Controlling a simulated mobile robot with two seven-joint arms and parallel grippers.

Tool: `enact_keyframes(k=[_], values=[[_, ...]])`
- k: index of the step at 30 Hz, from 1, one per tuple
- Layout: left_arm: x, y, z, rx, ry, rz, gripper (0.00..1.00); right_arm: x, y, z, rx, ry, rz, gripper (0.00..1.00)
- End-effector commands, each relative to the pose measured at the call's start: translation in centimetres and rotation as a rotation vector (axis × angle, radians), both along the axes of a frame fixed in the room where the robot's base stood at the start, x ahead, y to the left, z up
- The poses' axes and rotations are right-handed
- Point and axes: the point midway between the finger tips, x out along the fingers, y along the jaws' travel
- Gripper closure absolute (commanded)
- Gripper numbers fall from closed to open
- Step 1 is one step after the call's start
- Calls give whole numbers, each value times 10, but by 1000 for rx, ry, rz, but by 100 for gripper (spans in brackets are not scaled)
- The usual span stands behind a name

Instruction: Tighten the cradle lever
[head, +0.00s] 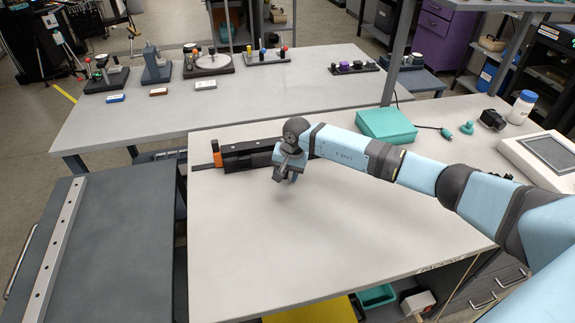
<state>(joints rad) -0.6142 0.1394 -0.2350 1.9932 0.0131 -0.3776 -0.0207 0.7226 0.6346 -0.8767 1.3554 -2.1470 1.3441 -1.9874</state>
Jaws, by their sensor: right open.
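A long black cradle (250,155) lies near the back edge of the light grey table. My wrist hides the cradle's right part. I cannot tell how tight the lever is. My left gripper is not in view.
The table (310,250) is bare in front of the cradle. A teal box (386,124) sits at the back right, with a white device (545,160) farther right. A dark bench with a metal rail (55,250) stands at left. Another table (150,115) with small fixtures stands behind.

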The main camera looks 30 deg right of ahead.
Motion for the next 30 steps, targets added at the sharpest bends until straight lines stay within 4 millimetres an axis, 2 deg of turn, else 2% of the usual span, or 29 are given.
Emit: enact_keyframes(k=[8, 9, 15, 20, 27, 30], values=[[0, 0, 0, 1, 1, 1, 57, 0, 0, -2, 0, 0, 0, 52], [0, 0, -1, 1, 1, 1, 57, 0, 0, -2, 0, 0, 0, 57], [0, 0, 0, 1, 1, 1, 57, 0, 0, -2, 0, 0, 0, 100], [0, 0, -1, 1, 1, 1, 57, 1, 1, -2, 0, -1, -23, 100], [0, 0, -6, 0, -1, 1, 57, 11, 11, -2, -1, -1, -255, 100], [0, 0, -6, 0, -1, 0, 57, 13, 12, -1, -1, -1, -299, 100]])
